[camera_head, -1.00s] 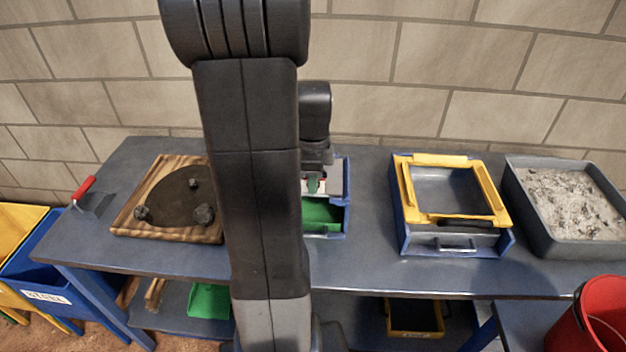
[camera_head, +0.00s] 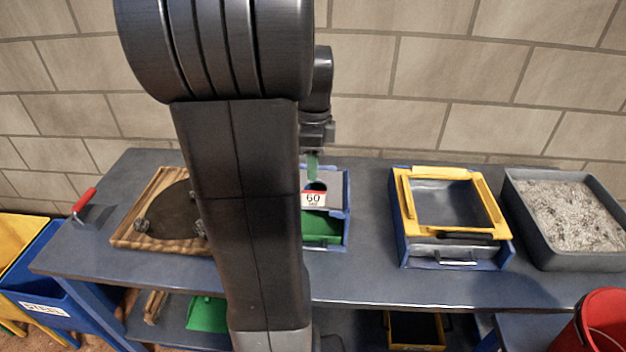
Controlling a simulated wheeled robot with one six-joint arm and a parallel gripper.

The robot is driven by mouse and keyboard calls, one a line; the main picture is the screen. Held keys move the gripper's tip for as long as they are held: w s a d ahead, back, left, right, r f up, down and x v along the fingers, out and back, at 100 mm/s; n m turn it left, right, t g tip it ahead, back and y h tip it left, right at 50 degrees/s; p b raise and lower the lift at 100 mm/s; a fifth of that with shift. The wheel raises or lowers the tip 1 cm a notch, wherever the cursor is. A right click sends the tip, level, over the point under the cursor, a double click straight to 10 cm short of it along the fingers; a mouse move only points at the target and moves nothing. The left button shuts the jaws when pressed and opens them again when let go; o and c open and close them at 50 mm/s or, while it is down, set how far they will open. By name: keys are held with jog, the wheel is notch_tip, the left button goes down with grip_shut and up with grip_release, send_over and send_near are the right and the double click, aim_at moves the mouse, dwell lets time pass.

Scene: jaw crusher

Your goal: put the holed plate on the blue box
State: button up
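The holed plate (camera_head: 333,182) is grey, with a dark round opening and a white and red "60" label on its front. It lies over the back part of the small blue box (camera_head: 346,229), whose front part is open and shows a green inside. My own arm hides the left side of both. My gripper (camera_head: 313,171) points down just above and behind the label, with a green fingertip part showing. It looks apart from the plate, but the gap is hard to judge. Whether its fingers are open or shut is not clear.
A blue box with a yellow frame (camera_head: 404,203) stands to the right, beside a grey tray of gravel (camera_head: 533,254). A wooden board (camera_head: 126,238) with dark stones lies at left, near a red-handled tool (camera_head: 84,200). The bench between the boxes is clear.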

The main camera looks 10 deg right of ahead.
jog(key=shift+r, duration=1.4)
